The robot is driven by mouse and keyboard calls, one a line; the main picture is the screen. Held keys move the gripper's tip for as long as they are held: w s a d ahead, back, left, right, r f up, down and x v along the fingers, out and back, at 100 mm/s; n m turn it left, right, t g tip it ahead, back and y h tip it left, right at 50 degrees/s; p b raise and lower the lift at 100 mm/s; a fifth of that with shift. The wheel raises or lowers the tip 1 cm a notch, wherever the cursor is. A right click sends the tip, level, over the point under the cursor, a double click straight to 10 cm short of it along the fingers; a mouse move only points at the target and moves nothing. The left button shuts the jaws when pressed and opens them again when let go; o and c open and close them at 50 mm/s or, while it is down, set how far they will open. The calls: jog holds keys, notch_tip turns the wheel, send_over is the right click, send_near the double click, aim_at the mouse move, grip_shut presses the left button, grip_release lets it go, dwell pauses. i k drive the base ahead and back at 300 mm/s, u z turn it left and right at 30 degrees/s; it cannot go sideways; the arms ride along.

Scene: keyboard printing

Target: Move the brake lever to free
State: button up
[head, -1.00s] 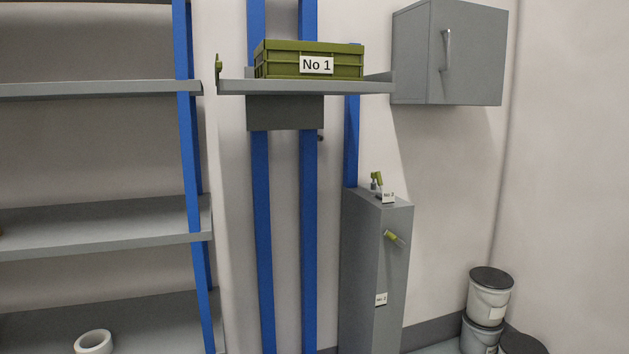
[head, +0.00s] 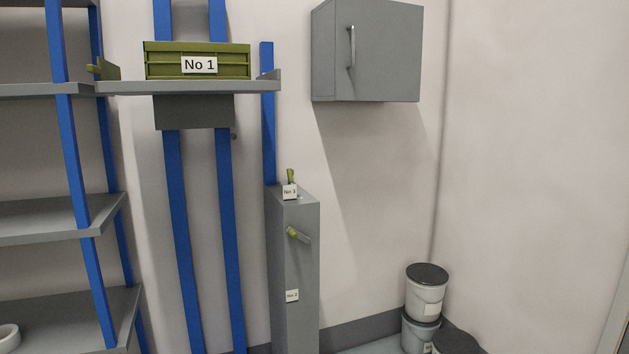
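A grey pedestal (head: 291,265) stands against the wall at the middle of the head view. A small olive-green lever (head: 290,175) stands up on its top, behind a label that seems to read No 3 (head: 289,192). A second lever with an olive-green grip (head: 297,235) sticks out of its front face, tilted down to the right. A label that seems to read No 2 (head: 292,296) is lower on that face. I cannot tell which lever is the brake. My gripper is not in view.
A lift platform (head: 180,88) between blue posts (head: 177,210) carries a green crate (head: 235,61) labelled No 1. Grey shelves (head: 50,222) stand at left. A grey wall cabinet (head: 385,55) hangs above right. Lidded buckets (head: 425,295) stand on the floor at right.

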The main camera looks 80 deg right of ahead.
aim_at(290, 172)
jog(key=z, duration=2.6)
jog(key=i, duration=1)
jog(key=z, duration=0.05)
jog(key=k, duration=0.5)
jog(key=z, duration=1.55)
jog(key=i, duration=1.1)
jog(key=u, duration=2.1)
